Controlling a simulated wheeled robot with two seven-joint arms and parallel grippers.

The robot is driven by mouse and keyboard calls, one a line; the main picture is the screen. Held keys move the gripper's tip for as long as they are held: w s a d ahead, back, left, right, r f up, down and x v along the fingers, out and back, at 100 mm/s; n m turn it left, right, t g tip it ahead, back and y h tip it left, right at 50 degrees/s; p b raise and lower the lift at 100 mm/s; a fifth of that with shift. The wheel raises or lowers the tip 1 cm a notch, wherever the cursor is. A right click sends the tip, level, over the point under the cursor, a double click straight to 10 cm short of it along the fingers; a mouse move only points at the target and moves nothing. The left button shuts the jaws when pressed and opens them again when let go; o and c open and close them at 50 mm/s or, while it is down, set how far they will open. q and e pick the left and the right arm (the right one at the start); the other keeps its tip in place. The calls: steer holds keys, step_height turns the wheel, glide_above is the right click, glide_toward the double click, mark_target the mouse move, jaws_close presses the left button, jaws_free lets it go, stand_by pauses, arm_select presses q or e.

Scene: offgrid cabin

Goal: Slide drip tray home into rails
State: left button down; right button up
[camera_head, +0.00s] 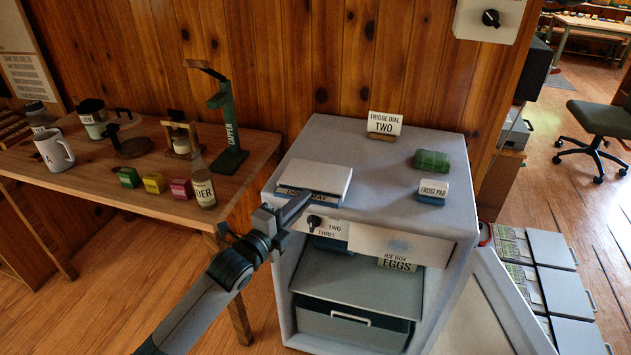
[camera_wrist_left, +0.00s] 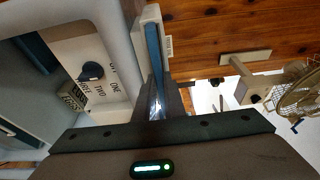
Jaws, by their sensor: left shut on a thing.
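The drip tray (camera_head: 318,176) is a flat white slab with a dark-lettered label on its front and a blue underside. It is at the front left of the fridge top; I cannot tell whether it touches the surface. My left gripper (camera_head: 304,200) reaches in from the front left and is shut on the tray's front edge, partly covering the label. In the left wrist view, the tray (camera_wrist_left: 151,38) shows edge-on, white and blue, between the fingers (camera_wrist_left: 158,104). The open fridge (camera_head: 283,262) stands below. I cannot make out the rails. My right gripper is out of view.
On the fridge top are a "fridge dial two" card (camera_head: 384,123), a green bundle (camera_head: 432,160) and a frost pad (camera_head: 432,192). The dial (camera_head: 314,221) sits just below the gripper. The fridge door (camera_head: 488,310) hangs open at right. A wooden table (camera_head: 110,200) stands left.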

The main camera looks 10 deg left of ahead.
arm_select(q)
steer(key=shift+s+p, duration=0.3)
steer(key=shift+s, duration=0.2)
stand_by(0.4)
stand_by(0.3)
steer(key=shift+s, duration=0.2)
steer(key=s+p, duration=0.4)
steer(key=s, duration=0.7)
steer(key=shift+s+a, duration=0.15)
steer(key=shift+a, duration=0.1)
stand_by(1.4)
stand_by(0.3)
